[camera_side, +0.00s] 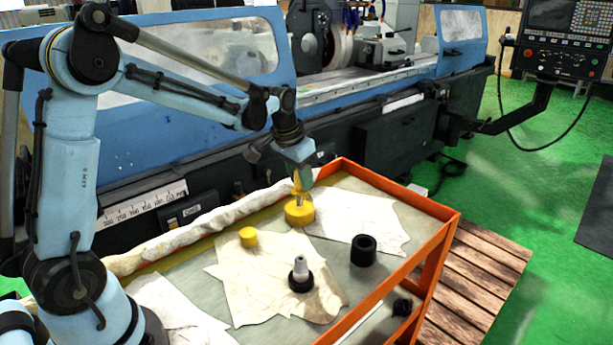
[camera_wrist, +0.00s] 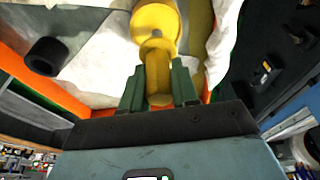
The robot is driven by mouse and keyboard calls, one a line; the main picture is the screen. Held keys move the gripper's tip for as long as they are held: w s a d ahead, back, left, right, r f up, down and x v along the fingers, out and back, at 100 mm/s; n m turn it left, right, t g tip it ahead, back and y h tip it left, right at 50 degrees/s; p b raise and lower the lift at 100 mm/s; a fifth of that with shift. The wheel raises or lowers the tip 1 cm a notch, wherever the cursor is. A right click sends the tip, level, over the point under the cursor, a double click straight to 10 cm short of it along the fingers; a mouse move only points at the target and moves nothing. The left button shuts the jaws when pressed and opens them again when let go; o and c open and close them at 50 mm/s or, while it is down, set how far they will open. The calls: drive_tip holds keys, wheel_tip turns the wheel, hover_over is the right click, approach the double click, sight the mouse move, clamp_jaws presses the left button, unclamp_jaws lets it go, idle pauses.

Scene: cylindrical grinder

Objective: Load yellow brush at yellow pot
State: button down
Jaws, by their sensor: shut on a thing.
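My gripper (camera_side: 301,180) points down over the yellow pot (camera_side: 299,214) at the far end of the cart. It is shut on the yellow brush (camera_side: 296,186), whose lower end is at the pot's mouth. I cannot tell how deep the tip is. In the wrist view, the yellow brush (camera_wrist: 158,88) is between the two green fingers of my gripper (camera_wrist: 159,85), and the yellow pot (camera_wrist: 144,22) is just beyond it.
A small yellow cylinder (camera_side: 248,237) and a grey-tipped part with a black base (camera_side: 301,275) are on pale cloths. A black ring (camera_side: 363,250) stands to the right. The orange cart rim (camera_side: 432,255) edges the surface. The blue grinder (camera_side: 200,100) is behind.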

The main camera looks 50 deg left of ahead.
drive_tip(key=shift+f, duration=0.4)
idle(1.1)
drive_tip(key=shift+r, duration=3.55)
drive_tip(key=s+d+r, duration=0.3)
drive_tip(key=s+d, duration=0.6)
drive_tip(key=s, duration=0.3)
drive_tip(key=shift+s, duration=0.35)
